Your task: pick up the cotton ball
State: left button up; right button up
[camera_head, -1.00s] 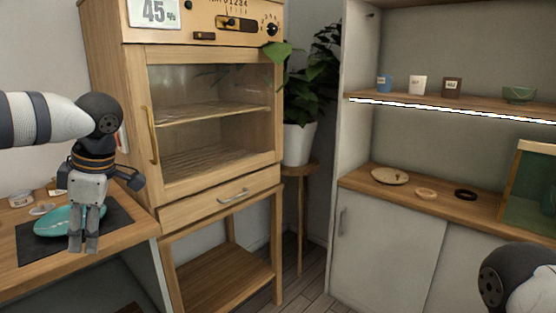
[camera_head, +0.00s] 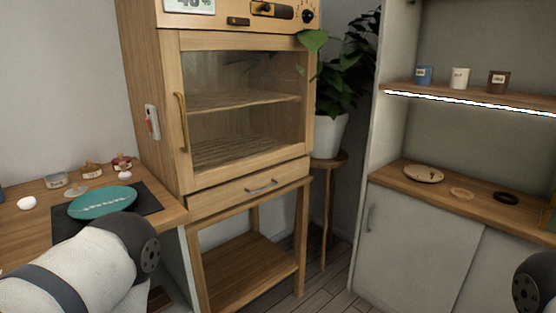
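A small white ball (camera_head: 26,203), which looks like the cotton ball, lies on the wooden worktop (camera_head: 20,245) at the far left. Another small white thing (camera_head: 124,203) shows at the right edge of the teal plate (camera_head: 100,201) and is too small to tell for sure. My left arm comes in at the bottom left, in front of the worktop. Its gripper is not visible. Only a dark joint of my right arm shows at the bottom right, and its gripper is not visible either.
The teal plate sits on a dark mat (camera_head: 150,207). Behind it stand small jars (camera_head: 92,172). A tall wooden cabinet (camera_head: 240,120) with a glass door borders the worktop's right side. A potted plant (camera_head: 330,130) and shelves (camera_head: 455,200) are farther right.

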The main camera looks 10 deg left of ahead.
aim_at(29, 203)
jog(key=u, duration=1.85)
